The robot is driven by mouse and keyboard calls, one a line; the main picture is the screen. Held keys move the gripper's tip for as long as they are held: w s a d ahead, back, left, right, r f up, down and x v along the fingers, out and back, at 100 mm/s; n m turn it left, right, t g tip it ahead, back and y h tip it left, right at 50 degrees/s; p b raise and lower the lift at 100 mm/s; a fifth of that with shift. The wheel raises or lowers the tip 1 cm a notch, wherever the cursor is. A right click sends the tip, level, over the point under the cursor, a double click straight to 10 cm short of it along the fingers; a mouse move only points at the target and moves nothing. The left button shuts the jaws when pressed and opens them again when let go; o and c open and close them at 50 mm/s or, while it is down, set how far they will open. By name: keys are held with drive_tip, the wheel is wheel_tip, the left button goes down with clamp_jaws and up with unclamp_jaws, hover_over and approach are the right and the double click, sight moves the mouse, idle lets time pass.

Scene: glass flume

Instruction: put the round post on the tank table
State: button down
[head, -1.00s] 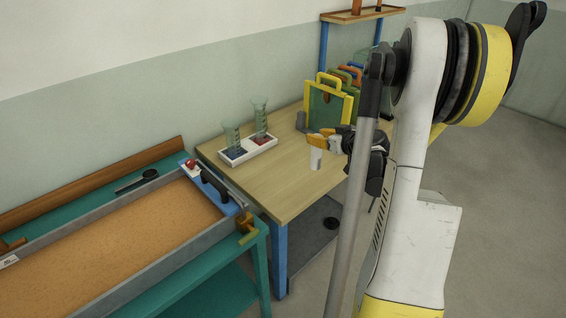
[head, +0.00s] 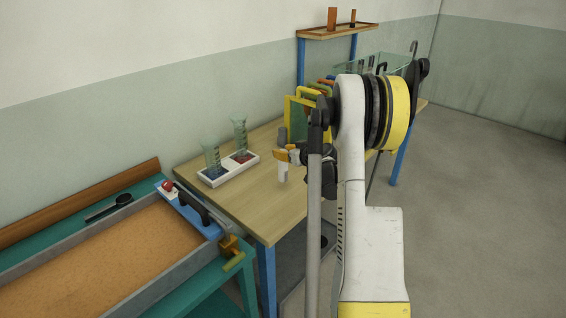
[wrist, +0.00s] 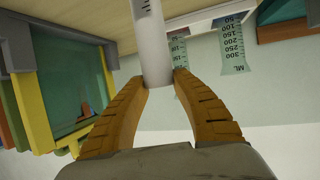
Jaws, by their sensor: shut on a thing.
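The round post (head: 283,173), a pale white-grey cylinder, is held between the orange fingertips of my gripper (head: 289,155). In the wrist view the post (wrist: 151,40) stands between the closed fingers (wrist: 160,82), its grey end near the tips. It is upright over the light wooden table (head: 248,205); whether its lower end touches the wood I cannot tell. A glass tank (head: 391,66) shows farther back, partly behind my arm. Whether the tank stands on this same tabletop is hidden.
A white tray (head: 216,181) with two measuring vessels (head: 239,137) is left of the post. A sand-filled trough (head: 110,262) is at left. The table's front is bare.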

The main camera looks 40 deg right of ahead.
sight(283, 166)
wheel_tip(283, 166, down, 4)
drive_tip(key=shift+r+b, duration=0.25)
drive_tip(key=shift+b, duration=0.45)
drive_tip(key=shift+r, duration=0.15)
drive_tip(key=c, duration=1.1)
unclamp_jaws()
drive_tip(key=shift+o, duration=0.2)
